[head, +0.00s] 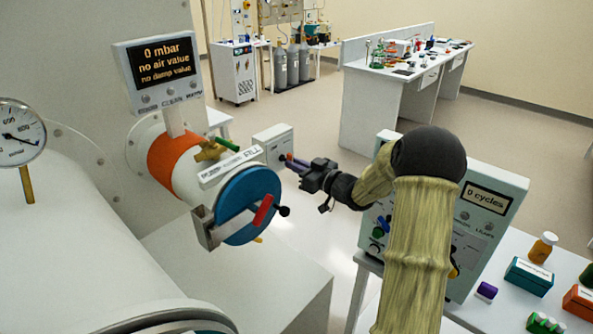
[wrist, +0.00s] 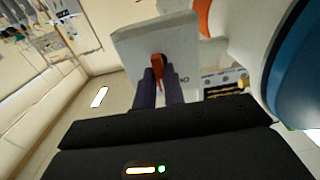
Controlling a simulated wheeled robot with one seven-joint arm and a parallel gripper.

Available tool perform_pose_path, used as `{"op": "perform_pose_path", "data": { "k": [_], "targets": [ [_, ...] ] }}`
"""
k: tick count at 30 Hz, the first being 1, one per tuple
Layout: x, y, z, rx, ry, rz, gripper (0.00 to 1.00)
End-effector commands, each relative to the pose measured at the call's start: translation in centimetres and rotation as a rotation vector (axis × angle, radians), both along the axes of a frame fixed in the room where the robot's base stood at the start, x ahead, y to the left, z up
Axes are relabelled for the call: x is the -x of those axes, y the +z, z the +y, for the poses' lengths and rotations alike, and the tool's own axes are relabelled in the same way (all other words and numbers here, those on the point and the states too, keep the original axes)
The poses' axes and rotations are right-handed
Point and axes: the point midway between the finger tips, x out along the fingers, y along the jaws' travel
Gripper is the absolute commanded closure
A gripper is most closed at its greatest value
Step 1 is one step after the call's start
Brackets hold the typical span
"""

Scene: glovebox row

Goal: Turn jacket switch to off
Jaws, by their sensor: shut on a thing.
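The jacket switch is a pale grey box (head: 270,139) beside the blue-ended port in the head view. In the wrist view the box (wrist: 182,40) fills the upper middle, with an orange-red lever (wrist: 157,62) on its face. My gripper (head: 286,158) reaches the box from the right. In the wrist view my two dark fingers (wrist: 159,78) are shut on the lever, one on each side. The lever's upper end shows above the fingertips and points roughly up in that picture. Small lettering right of the lever is only partly readable.
The blue round door (head: 247,205) with a red handle (head: 263,210) is close left of my gripper. A green valve lever (head: 227,144) and a display reading 0 mbar (head: 165,62) sit above it. A control box reading 0 cycles (head: 487,199) stands behind my arm.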

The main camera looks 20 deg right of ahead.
Motion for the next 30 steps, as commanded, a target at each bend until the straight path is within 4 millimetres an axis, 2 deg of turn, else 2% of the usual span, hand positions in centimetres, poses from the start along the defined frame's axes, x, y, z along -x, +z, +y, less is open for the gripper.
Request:
{"op": "perform_pose_path", "data": {
  "k": [11, 12, 15, 25, 30],
  "targets": [
    [0.0, -0.1, 0.0, 0.009, 0.0, -0.003, 1.0],
    [0.0, -0.1, 0.0, 0.009, 0.0, -0.003, 0.87],
    [0.0, -0.1, 0.0, 0.009, 0.0, -0.003, 0.68],
    [0.1, 0.0, -0.1, 0.008, 0.0, -0.004, 0.67],
    [1.3, -0.1, -0.9, 0.009, -0.002, -0.005, 0.67]
  ]
}}
